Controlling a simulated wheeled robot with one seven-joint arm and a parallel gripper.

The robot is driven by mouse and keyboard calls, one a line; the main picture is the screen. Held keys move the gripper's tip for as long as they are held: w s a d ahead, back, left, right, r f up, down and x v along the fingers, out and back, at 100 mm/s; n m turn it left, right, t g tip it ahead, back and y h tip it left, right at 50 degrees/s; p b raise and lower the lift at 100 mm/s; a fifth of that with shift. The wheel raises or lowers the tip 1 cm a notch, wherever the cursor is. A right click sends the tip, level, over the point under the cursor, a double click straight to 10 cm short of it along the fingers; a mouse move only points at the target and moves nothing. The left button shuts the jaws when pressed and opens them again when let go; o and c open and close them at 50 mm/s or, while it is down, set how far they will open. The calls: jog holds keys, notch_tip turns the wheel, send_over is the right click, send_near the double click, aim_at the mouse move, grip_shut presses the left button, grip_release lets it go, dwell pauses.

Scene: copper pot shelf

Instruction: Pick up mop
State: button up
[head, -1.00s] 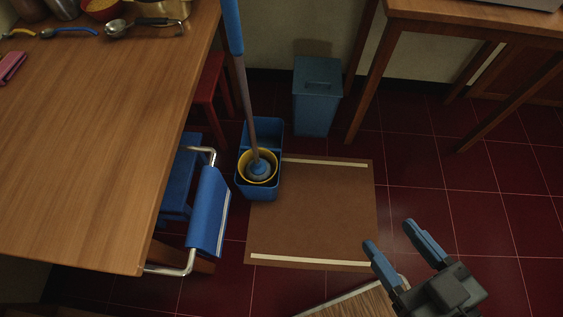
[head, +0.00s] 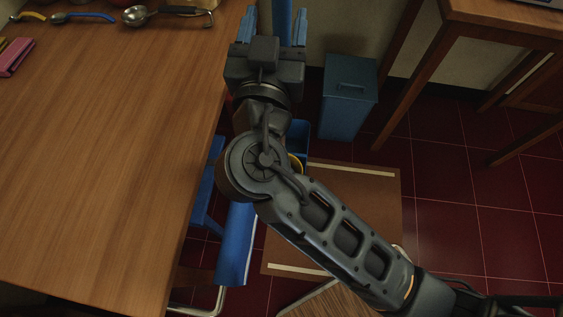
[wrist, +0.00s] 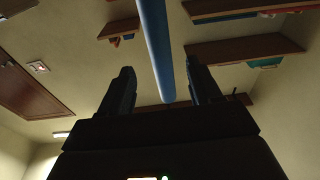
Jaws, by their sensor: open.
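The mop's blue handle (head: 283,14) shows at the top of the head view, between the fingers of my gripper (head: 274,25). In the wrist view the blue handle (wrist: 155,45) runs down from the top edge into the gap between the two fingers (wrist: 160,88), with space visible on both sides. My gripper is open around the handle, not closed on it. My arm hides the mop's lower shaft and head. Only a small part of the blue bucket (head: 299,133) and its yellow wringer (head: 296,161) shows behind my arm.
A wooden table (head: 100,170) with utensils fills the left side. A blue chair (head: 238,245) stands at its right edge. A blue bin (head: 348,97) stands against the wall, and another wooden table (head: 490,22) is at upper right. Red tiled floor (head: 450,190) is clear at right.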

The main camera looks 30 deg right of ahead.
aim_at(282, 10)
jog(key=shift+w+d+r+p, duration=0.15)
jog(key=shift+w+d+r, duration=0.15)
jog(key=shift+w, duration=0.15)
jog(key=shift+w+d+r+p, duration=0.15)
jog(key=shift+w+d+r, duration=0.15)
jog(key=shift+w, duration=0.15)
jog(key=p+x, duration=0.1)
jog(key=x, duration=0.4)
jog(key=shift+w+d+f+p, duration=0.1)
jog(key=shift+w+d+p, duration=0.15)
jog(key=shift+p, duration=0.1)
jog(key=shift+a, duration=0.1)
grip_shut()
